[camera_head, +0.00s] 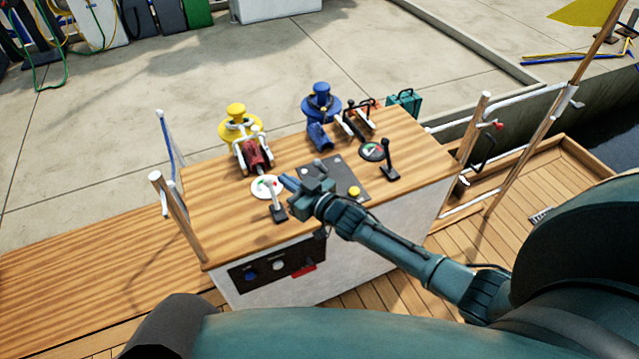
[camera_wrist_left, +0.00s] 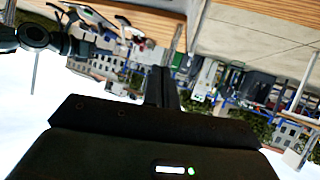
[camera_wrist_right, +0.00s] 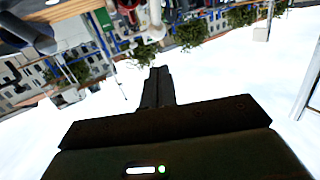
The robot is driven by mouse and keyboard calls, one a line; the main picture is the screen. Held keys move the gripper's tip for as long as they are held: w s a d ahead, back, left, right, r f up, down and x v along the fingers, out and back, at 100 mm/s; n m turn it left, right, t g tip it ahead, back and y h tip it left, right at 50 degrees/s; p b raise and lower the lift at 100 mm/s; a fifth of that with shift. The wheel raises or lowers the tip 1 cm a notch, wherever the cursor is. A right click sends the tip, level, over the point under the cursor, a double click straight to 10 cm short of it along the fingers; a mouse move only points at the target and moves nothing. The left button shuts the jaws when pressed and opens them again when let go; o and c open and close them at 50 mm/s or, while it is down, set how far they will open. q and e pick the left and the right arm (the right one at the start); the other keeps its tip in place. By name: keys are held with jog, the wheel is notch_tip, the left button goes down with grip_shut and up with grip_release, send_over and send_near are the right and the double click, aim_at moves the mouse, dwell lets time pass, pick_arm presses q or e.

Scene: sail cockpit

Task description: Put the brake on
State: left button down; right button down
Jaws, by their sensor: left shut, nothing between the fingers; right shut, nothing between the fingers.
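A wooden-topped console (camera_head: 225,225) stands ahead in the head view. It carries a lever with a white handle (camera_head: 275,198) by a round dial, and a lever with a black handle (camera_head: 385,157) by a second dial. I cannot tell which control is the brake. My right gripper (camera_head: 290,183) is over the console, just right of the white lever; whether it touches is unclear. Its fingers are together and empty in the right wrist view (camera_wrist_right: 157,82). My left gripper (camera_wrist_left: 161,82) shows only in the left wrist view, shut and empty.
A yellow winch (camera_head: 236,112) and a blue winch (camera_head: 321,100) stand at the console's back edge. A dark panel with a yellow button (camera_head: 354,191) lies on the top. The front panel (camera_head: 265,270) has knobs and a red part. Posts and rails (camera_head: 464,140) flank the console.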

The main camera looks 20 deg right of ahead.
pick_arm(q)
jog(key=shift+a+r+m+p, duration=0.2)
jog(key=shift+r+m+p, duration=0.1)
jog(key=shift+p, duration=0.4)
pick_arm(e)
jog(key=s+d+r, duration=0.4)
jog(key=s+r, duration=0.1)
jog(key=s, duration=0.2)
jog(key=shift+s, duration=0.2)
jog(key=shift+a+f, duration=0.1)
pick_arm(q)
jog(key=p, duration=0.2)
jog(key=a+r+g+y+p, duration=0.1)
jog(key=p, duration=0.2)
jog(key=shift+s+a+r, duration=0.1)
jog(key=shift+s+a, duration=0.1)
jog(key=shift+s, duration=0.1)
pick_arm(e)
jog(key=s+a+g+h, duration=0.1)
jog(key=s+a+g, duration=0.1)
jog(key=s, duration=0.7)
jog(key=s+a+m+g+h, duration=0.1)
jog(key=s+a+g+h, duration=0.1)
jog(key=s, duration=0.8)
jog(key=shift+s+a+f+g, duration=0.2)
jog(key=shift+s+f+g, duration=0.1)
jog(key=shift+g, duration=0.1)
